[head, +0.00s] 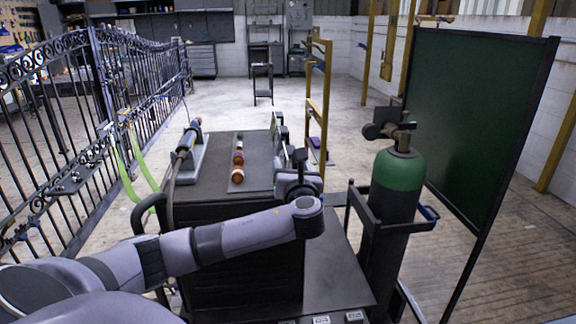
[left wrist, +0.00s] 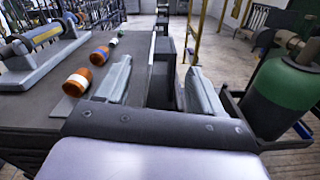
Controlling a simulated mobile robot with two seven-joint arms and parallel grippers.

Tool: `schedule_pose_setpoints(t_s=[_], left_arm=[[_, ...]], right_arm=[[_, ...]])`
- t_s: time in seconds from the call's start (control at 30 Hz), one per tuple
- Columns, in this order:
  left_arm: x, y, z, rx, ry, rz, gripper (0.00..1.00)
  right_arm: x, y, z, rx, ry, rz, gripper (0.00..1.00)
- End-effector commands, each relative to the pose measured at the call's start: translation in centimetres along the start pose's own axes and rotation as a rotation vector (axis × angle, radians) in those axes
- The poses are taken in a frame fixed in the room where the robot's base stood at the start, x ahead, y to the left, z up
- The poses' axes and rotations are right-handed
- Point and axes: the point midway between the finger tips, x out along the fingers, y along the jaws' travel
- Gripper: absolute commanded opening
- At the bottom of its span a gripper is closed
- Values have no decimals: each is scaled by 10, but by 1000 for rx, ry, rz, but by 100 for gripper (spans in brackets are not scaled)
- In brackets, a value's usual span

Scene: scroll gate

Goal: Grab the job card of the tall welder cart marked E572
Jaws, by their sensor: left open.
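A dark cart (head: 250,255) stands right in front of me, with a green-topped gas cylinder (head: 400,170) on its right side; the cylinder also shows in the left wrist view (left wrist: 287,85). I cannot read the mark E572 on it. My left gripper (head: 290,145) is over the right edge of the cart's top. In the left wrist view its two grey fingers (left wrist: 158,85) are apart. A thin upright edge and a dark block show between them; I cannot tell whether this is the job card or its holder. My right gripper is out of view.
A roller-like tool (head: 188,145) and several round coloured pieces (head: 238,160) lie on the cart top. A black iron gate (head: 90,120) stands at the left, a yellow frame (head: 317,100) behind the cart, a dark green screen (head: 480,110) at the right. The floor behind is mostly clear.

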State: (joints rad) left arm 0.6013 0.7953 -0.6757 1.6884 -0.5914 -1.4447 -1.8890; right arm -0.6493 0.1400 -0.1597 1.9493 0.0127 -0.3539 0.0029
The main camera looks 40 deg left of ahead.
Motion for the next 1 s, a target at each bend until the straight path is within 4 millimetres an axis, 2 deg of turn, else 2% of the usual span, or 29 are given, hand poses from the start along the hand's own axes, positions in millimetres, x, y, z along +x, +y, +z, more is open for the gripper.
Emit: schedule_pose_setpoints(t_s=[0.3, 0.67, 0.83, 0.87, 1.0], left_arm=[[38, -3, 1, -2, 2, -1, 67], [45, -4, 1, -3, 2, -3, 67], [44, -3, 1, -3, 2, -3, 15], [44, -3, 1, -3, 3, -3, 11], [44, -3, 1, -3, 2, -3, 11]], right_arm=[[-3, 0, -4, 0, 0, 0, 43], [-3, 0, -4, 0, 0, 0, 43], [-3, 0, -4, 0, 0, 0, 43], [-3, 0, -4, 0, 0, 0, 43], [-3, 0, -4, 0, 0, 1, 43]])
